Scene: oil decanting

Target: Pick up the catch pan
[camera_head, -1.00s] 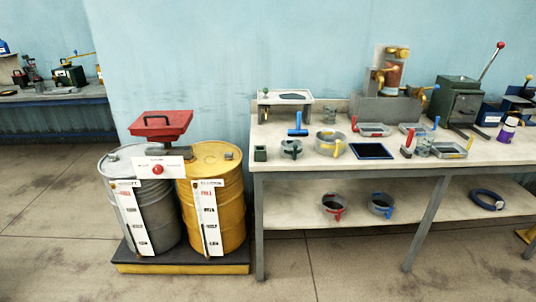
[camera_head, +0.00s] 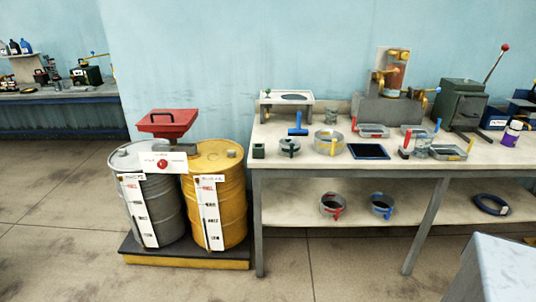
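No single thing is clearly marked as the catch pan. Shallow grey pans stand on the workbench top: one with a red handle (camera_head: 374,131), one with a blue handle (camera_head: 418,131) and one with a yellow handle (camera_head: 448,152). A flat dark blue tray (camera_head: 369,152) lies near the bench's front edge. Rounder grey vessels stand to the left, one with a yellow handle (camera_head: 328,142). Two more, with a red handle (camera_head: 332,206) and a blue handle (camera_head: 381,206), stand on the lower shelf. My gripper is not in view.
The workbench (camera_head: 300,165) fills the right. A grey drum (camera_head: 170,205) and a yellow drum (camera_head: 228,205) stand left of it on a dark pallet, with a red tray-like funnel (camera_head: 165,126) above. A pale grey block (camera_head: 500,270) fills the lower right corner. Floor in front is open.

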